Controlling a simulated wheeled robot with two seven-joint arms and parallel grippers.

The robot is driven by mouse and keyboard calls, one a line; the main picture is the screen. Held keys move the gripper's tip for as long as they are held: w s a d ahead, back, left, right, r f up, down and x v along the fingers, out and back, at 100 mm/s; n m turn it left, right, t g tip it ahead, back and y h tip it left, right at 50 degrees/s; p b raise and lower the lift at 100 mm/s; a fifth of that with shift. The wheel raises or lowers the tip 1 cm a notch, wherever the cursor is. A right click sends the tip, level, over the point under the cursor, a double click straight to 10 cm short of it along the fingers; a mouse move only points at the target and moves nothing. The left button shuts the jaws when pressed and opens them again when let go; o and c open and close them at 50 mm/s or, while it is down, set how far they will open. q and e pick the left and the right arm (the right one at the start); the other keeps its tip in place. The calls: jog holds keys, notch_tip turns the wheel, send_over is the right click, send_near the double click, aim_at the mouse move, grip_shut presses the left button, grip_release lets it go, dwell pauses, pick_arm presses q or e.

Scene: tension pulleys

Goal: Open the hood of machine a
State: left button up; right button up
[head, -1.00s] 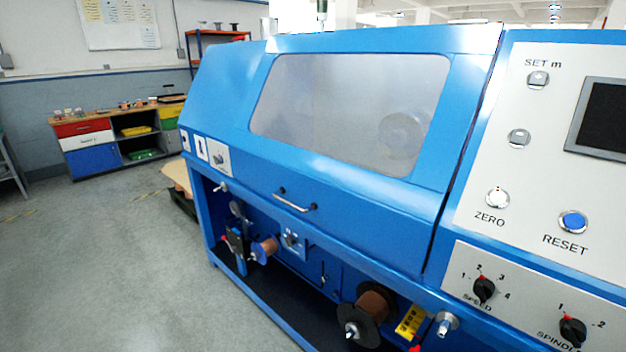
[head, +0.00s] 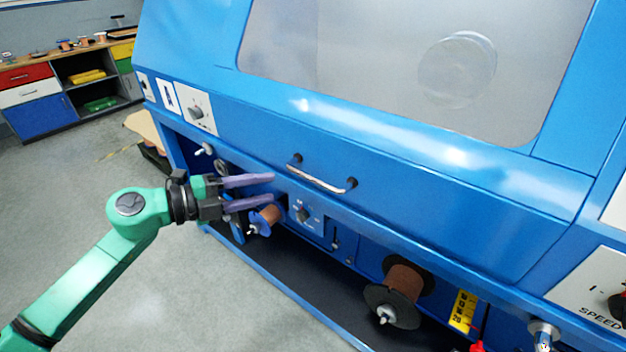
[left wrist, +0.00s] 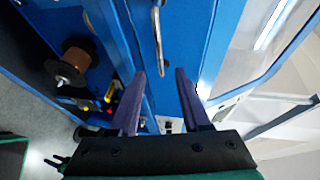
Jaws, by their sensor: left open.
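The blue machine's hood (head: 420,175) is closed, with a large clear window (head: 400,70). A metal bar handle (head: 322,178) sits on the hood's lower front. My left gripper (head: 272,188) is open and empty, to the left of the handle and apart from it, its purple fingers pointing right. In the left wrist view the handle (left wrist: 157,40) shows ahead of the open fingers (left wrist: 160,74), a little left of the middle between them. My right gripper is in neither view.
Below the hood are a small copper spool (head: 267,216), a larger spool (head: 403,282) and a knob panel (head: 304,214). A control panel (head: 592,300) is at the right edge. A workbench with coloured drawers (head: 60,92) stands far left.

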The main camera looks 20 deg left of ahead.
aim_at(309, 179)
pick_arm(q)
jog(key=p+x, duration=0.1)
jog(key=x, duration=0.4)
jog(key=p+x, duration=0.1)
jog(key=x, duration=0.5)
jog(key=shift+w+a, duration=0.1)
jog(key=shift+w, duration=0.3)
jog(key=shift+w+d+f, duration=0.15)
jog(key=shift+w+d, duration=0.15)
jog(key=shift+d, duration=0.05)
jog(key=shift+s, duration=0.1)
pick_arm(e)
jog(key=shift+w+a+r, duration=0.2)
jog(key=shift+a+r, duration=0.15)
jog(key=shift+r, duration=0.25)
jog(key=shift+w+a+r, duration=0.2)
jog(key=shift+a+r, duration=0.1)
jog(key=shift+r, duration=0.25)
pick_arm(q)
grip_shut()
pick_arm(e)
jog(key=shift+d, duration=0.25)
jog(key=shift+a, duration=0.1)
